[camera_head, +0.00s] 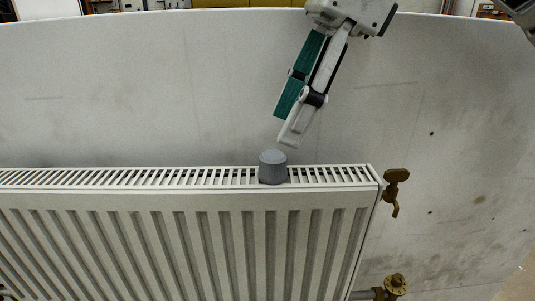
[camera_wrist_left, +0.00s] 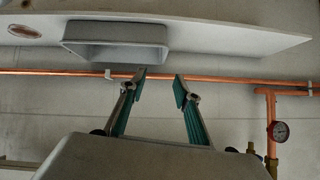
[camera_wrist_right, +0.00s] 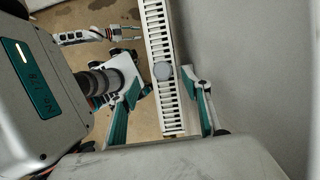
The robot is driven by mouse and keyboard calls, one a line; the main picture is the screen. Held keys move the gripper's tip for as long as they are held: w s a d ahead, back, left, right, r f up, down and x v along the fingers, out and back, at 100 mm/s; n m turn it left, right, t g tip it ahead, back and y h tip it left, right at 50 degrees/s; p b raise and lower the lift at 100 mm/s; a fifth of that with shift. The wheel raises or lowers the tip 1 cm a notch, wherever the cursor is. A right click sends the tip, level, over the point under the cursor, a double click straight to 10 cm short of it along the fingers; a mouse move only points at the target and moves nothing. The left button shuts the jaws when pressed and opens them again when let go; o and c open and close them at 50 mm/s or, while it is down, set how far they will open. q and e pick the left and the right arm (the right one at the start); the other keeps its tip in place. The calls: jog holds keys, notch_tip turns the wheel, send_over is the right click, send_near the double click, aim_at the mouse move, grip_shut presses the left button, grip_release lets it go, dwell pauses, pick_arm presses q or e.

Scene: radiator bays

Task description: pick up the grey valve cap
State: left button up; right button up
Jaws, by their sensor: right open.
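The grey valve cap (camera_head: 273,167) is a short cylinder standing upright on the radiator's slotted top grille, near its right end. My right gripper (camera_head: 285,128) is open and empty, above the cap and apart from it, with its fingers pointing down towards it. In the right wrist view the cap (camera_wrist_right: 162,71) appears between the two spread fingertips (camera_wrist_right: 161,80), with the grille below it.
The white radiator (camera_head: 160,195) stands close to a pale curved wall (camera_head: 150,90). A brass valve (camera_head: 396,178) juts out at its right end, with another fitting (camera_head: 396,284) lower down. In the left wrist view are a copper pipe (camera_wrist_left: 230,78), a gauge (camera_wrist_left: 280,131) and a grey tray (camera_wrist_left: 115,50).

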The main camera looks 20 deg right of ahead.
aim_at(273, 155)
jog(key=shift+x, duration=1.05)
jog(key=b+x, duration=0.1)
jog(key=x, duration=0.3)
jog(key=shift+w+d+f, duration=0.15)
jog(key=shift+f, duration=0.3)
jog(key=c, duration=0.6)
pick_arm(q)
jog(key=shift+a+f, duration=0.2)
jog(key=shift+f, duration=0.35)
pick_arm(e)
jog(key=shift+c, duration=1.2)
